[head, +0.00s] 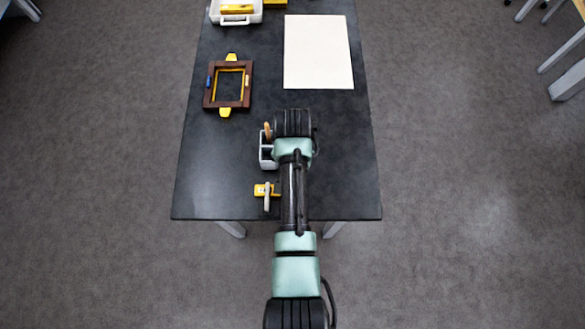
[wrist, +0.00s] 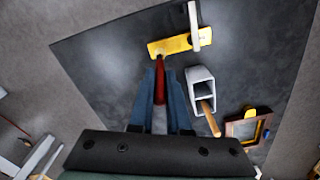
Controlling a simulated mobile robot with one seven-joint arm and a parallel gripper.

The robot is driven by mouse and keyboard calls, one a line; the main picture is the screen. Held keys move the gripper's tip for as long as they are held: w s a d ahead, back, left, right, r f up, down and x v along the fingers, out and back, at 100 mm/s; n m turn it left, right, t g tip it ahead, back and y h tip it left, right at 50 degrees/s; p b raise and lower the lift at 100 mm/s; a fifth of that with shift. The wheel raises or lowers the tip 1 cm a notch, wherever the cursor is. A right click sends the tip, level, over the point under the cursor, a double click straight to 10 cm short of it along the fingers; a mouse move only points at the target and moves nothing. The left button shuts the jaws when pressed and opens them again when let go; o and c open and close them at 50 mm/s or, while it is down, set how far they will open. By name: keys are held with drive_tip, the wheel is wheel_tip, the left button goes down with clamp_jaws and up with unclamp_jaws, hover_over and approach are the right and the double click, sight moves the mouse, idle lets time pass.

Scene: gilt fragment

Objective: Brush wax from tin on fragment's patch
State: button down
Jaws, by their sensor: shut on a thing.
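My gripper (wrist: 162,92) is shut on a slim dark red thing (wrist: 160,84), perhaps a brush handle; its far end points toward a yellow block. In the head view my arm hides the gripper and what it holds. A brown frame (head: 208,99) with a yellow inner edge, likely the fragment, lies on the table beyond and left of the gripper; it also shows in the wrist view (wrist: 234,130). I cannot make out the patch or a wax tin.
A grey-white holder (head: 265,152) with a wooden-handled tool (head: 267,131) stands left of my arm. The yellow block (head: 260,190) with a pale bar (head: 267,197) lies near the table's front edge. A cream sheet (head: 317,55) and white tray (head: 214,14) lie farther back. The table's left front is clear.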

drive_tip(key=shift+f+b, duration=0.7)
drive_tip(key=shift+f, duration=0.35)
